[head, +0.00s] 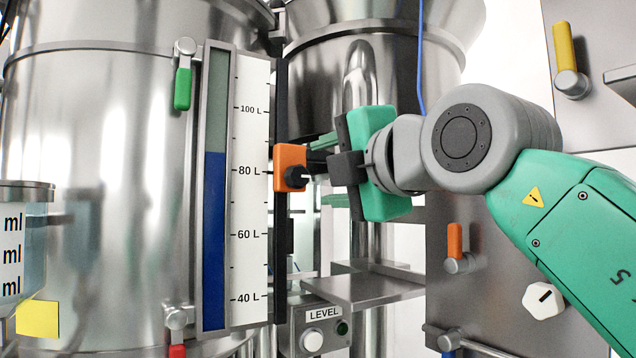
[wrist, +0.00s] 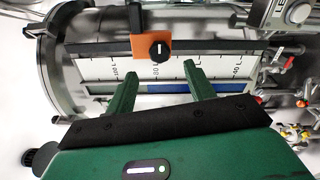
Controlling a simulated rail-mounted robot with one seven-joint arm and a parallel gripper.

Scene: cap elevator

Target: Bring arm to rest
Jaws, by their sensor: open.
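My gripper (wrist: 160,92) is open in the wrist view, with two green fingers spread apart and nothing between them. In the head view my gripper (head: 322,170) is right of the level gauge, with its green and black body (head: 385,165) at the end of my arm; its fingertips are partly hidden there. The orange slider (head: 290,168) with a black knob sits on the gauge's dark rail, close to the 80 L mark. It also shows in the wrist view (wrist: 143,47), beyond the gap between the fingers. Whether the fingers touch it is not clear.
The gauge scale (head: 252,200) stands before a steel tank (head: 90,150). A steel shelf (head: 365,288) and a LEVEL box (head: 318,325) with a button lie below my gripper. Valves with yellow (head: 565,47) and orange (head: 455,240) handles are on the right panel.

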